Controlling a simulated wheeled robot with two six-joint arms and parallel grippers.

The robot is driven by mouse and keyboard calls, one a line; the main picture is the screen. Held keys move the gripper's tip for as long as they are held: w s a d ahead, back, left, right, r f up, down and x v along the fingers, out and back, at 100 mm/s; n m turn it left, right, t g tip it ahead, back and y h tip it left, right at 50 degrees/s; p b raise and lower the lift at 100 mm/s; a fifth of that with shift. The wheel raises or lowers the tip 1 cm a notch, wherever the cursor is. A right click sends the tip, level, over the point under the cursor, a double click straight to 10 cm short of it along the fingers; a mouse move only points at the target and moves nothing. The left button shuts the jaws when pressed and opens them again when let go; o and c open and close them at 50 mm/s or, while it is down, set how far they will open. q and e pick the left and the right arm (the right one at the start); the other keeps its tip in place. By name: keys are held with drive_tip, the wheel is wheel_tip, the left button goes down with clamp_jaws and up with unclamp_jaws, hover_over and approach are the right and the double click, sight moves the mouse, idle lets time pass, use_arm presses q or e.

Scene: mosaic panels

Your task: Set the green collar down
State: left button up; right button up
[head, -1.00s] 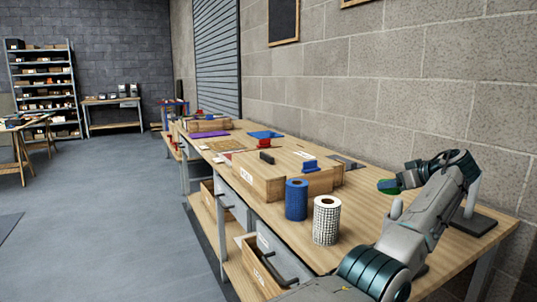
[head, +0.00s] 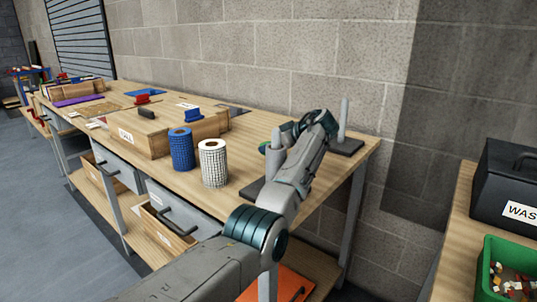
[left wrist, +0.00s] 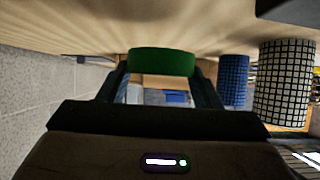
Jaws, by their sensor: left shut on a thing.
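The green collar (left wrist: 163,62) is a short round band held between the two fingers of my left gripper (left wrist: 165,78) in the left wrist view. That view is upside down, with the wooden tabletop along its top. In the head view only a green bit of the collar (head: 263,147) shows, mostly hidden by my left gripper (head: 272,144). My left gripper is shut on it, low over the right part of the workbench (head: 225,184). Whether the collar touches the wood I cannot tell. My right gripper is not in view.
A grey post (head: 344,116) on a dark base stands right of my left gripper; a thicker grey post (head: 274,162) is close to my arm. A blue roll (head: 181,150) and a white gridded roll (head: 213,164) stand left. A green bin (head: 490,275) is at right.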

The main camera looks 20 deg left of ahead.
use_arm(q)
drive_tip(key=shift+f, duration=2)
drive_tip(key=shift+s+f, duration=0.1)
drive_tip(key=o, duration=1.1)
drive_tip(key=shift+c, duration=0.2)
drive_tip(key=v, duration=1.2)
drive_tip(key=shift+b, duration=0.35)
